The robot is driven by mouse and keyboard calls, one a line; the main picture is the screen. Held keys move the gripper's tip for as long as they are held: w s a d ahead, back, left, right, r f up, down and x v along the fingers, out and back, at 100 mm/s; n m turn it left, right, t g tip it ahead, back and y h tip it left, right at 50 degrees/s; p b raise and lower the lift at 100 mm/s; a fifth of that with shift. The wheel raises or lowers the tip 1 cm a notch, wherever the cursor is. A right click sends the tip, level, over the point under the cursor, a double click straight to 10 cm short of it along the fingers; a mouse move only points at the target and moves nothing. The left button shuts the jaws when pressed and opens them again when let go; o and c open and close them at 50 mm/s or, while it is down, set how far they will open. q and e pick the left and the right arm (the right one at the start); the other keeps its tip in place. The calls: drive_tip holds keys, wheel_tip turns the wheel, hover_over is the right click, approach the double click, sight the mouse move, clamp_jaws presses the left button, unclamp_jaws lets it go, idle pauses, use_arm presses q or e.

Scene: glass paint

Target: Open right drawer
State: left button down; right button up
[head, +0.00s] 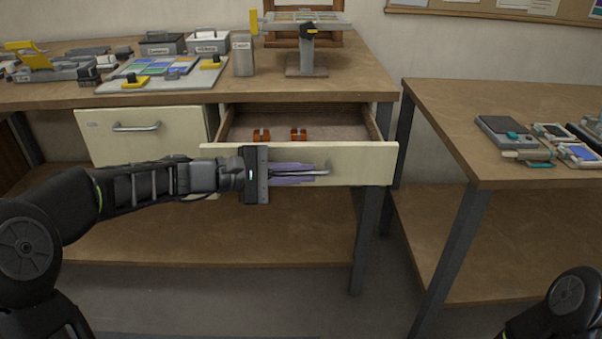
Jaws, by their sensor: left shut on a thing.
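The right drawer (360,165) of the workbench is pulled part way out, its cream front standing forward of the bench. My left gripper (318,172) reaches across the drawer front from the left and is shut on the drawer's metal handle (325,168); the fingers hide part of it.
The bench top (245,93) carries boxes, a tray of coloured glass pieces and a raised stand. A second table (450,115) with small devices stands at the right, across a narrow gap. A lower shelf (230,230) lies below the drawers.

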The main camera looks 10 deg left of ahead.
use_arm(q)
drive_tip(key=c, duration=1.8)
unclamp_jaws()
drive_tip(key=shift+o, duration=0.2)
drive_tip(key=p+v, duration=0.1)
drive_tip(key=v, duration=0.7)
